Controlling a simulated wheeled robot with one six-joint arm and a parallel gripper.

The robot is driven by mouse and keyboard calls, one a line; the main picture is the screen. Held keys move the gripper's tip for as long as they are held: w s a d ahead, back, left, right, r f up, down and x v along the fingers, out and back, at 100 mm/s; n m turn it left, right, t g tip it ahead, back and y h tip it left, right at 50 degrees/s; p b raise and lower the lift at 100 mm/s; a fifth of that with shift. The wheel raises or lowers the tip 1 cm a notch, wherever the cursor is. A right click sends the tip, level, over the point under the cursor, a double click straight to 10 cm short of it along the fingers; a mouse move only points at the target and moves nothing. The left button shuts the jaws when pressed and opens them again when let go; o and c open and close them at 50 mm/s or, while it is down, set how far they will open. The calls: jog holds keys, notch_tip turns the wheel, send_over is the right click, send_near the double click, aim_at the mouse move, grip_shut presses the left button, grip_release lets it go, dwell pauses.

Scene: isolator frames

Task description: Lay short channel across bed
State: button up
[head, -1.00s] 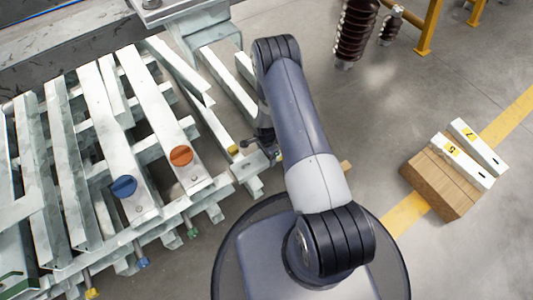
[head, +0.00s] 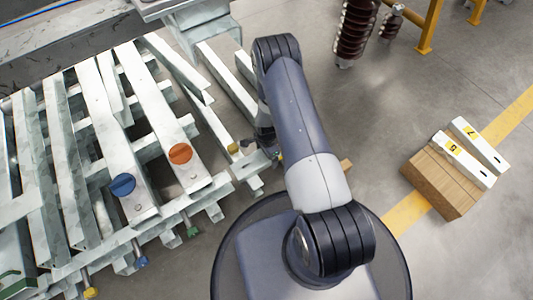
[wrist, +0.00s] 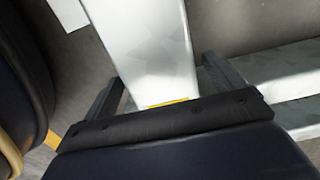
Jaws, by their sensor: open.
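A pale galvanized channel (wrist: 150,45) with a yellow mark at its near end runs between my gripper's fingers in the wrist view. My gripper (wrist: 165,90) is open, with one finger on each side of it; I cannot tell whether they touch it. In the head view my gripper (head: 268,150) is mostly hidden by my arm, beside a short metal end (head: 255,163) at the right of the bed. The bed (head: 70,265) is a rack of crossing grey steel members at the left. I cannot tell for sure which piece is the short channel.
An orange disc (head: 180,154) and a blue disc (head: 123,185) sit on bed members. Two white pieces labelled 5 (head: 464,160) and 7 (head: 480,144) lie at a wooden block (head: 438,184) on the right. Brown insulators (head: 356,30) stand at the back.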

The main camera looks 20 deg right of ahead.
jog(key=shift+r+p, duration=0.7)
notch_tip(320, 180, up, 7)
jog(key=shift+p, duration=1.25)
notch_tip(320, 180, down, 9)
jog(key=b, duration=0.4)
jog(key=shift+r+p, duration=0.5)
jog(key=shift+r, duration=0.25)
jog(key=shift+f, duration=0.1)
